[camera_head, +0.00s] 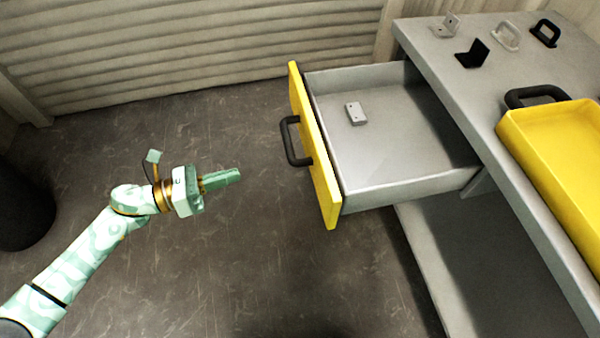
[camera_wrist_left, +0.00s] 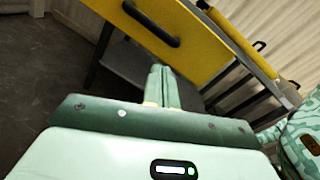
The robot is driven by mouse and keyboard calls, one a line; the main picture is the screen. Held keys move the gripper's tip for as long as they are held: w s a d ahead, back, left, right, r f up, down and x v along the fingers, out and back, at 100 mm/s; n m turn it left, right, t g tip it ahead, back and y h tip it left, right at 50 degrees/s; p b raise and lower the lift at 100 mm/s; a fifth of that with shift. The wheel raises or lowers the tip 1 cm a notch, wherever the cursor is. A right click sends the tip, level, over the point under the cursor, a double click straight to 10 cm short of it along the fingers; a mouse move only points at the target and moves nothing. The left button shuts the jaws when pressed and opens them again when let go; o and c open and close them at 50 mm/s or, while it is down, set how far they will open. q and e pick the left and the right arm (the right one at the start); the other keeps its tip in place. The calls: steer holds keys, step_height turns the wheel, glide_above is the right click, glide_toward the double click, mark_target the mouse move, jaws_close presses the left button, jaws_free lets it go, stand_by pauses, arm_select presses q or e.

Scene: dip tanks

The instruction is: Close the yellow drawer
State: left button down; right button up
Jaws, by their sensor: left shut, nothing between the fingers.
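The yellow drawer (camera_head: 316,150) is pulled far out of the grey bench, its yellow front facing left. A black bar handle (camera_head: 292,141) sits on the front; the handle also shows in the left wrist view (camera_wrist_left: 151,26). A small grey block (camera_head: 355,113) lies inside the drawer. My left gripper (camera_head: 222,179) is left of the drawer front, apart from it, with its fingers together and empty, pointing toward the front. In the left wrist view the fingers (camera_wrist_left: 161,87) appear in front of the yellow front (camera_wrist_left: 185,50). My right gripper is not in view.
The grey bench top (camera_head: 440,55) carries several brackets and handles at the back, and a yellow tray (camera_head: 555,150) with a black handle. A ribbed wall (camera_head: 200,45) stands behind. A dark round object (camera_head: 25,205) is at the left edge. The floor between gripper and drawer is clear.

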arm_select(q)
steer(key=s+d+r+m+g+h, duration=0.1)
steer(key=s+m+g, duration=0.1)
steer(key=m, duration=0.2)
steer(key=m+b, duration=0.1)
steer(key=m, duration=0.1)
glide_toward(315, 170)
steer(key=shift+g, duration=0.3)
steer(key=x, duration=0.5)
steer(key=shift+w+d, duration=0.15)
steer(key=shift+d, duration=0.15)
steer(key=shift+w+d, duration=0.15)
steer(key=shift+d, duration=0.45)
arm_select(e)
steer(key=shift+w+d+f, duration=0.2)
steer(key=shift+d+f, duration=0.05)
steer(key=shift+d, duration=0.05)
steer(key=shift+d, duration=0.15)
